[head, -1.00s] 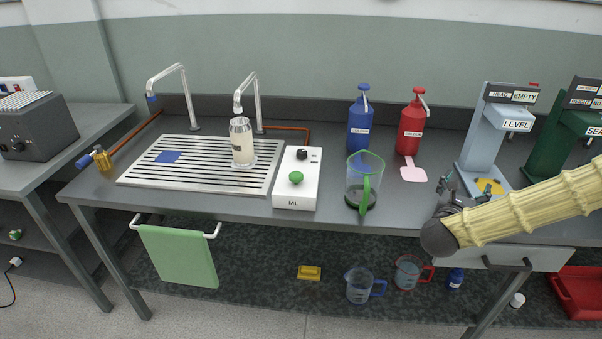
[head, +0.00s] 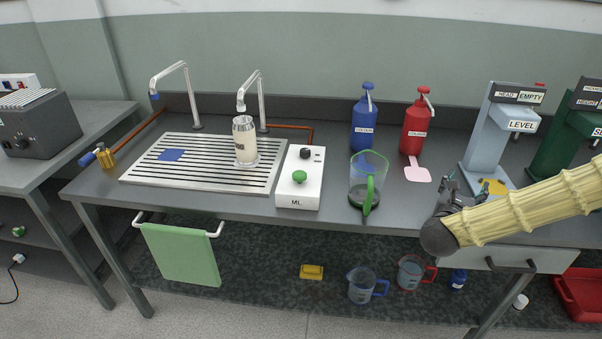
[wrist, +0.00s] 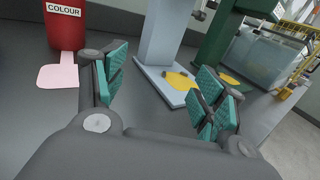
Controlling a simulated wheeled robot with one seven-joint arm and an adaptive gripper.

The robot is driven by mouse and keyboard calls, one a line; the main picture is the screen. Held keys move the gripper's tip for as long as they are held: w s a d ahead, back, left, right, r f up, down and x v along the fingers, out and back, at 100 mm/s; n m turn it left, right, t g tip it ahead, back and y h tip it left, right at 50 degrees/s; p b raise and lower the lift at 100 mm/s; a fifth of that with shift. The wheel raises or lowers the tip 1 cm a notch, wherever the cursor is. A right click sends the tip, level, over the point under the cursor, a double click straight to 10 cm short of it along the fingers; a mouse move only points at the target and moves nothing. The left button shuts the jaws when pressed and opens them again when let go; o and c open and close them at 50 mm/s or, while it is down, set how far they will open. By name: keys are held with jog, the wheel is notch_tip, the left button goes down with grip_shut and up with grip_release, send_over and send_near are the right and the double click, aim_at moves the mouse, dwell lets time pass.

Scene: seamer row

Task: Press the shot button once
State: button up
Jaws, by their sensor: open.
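The white dosing box (head: 299,185) labelled ML stands on the bench, with a round green button (head: 299,176) on its top and a black knob (head: 305,153) behind it. My gripper (head: 455,190) is at the right of the bench, well away from the box, in front of the pale blue LEVEL machine (head: 489,140). In the wrist view my gripper (wrist: 160,88) is open, with nothing between its teal pads. The box is not in the wrist view.
A jug with a green handle (head: 367,185) stands between the box and my gripper. Blue (head: 363,125) and red (head: 416,128) pump bottles stand behind. A pink pad (head: 418,174) lies by the red bottle. A green towel (head: 180,253) hangs at the front.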

grip_shut()
dwell(1.3)
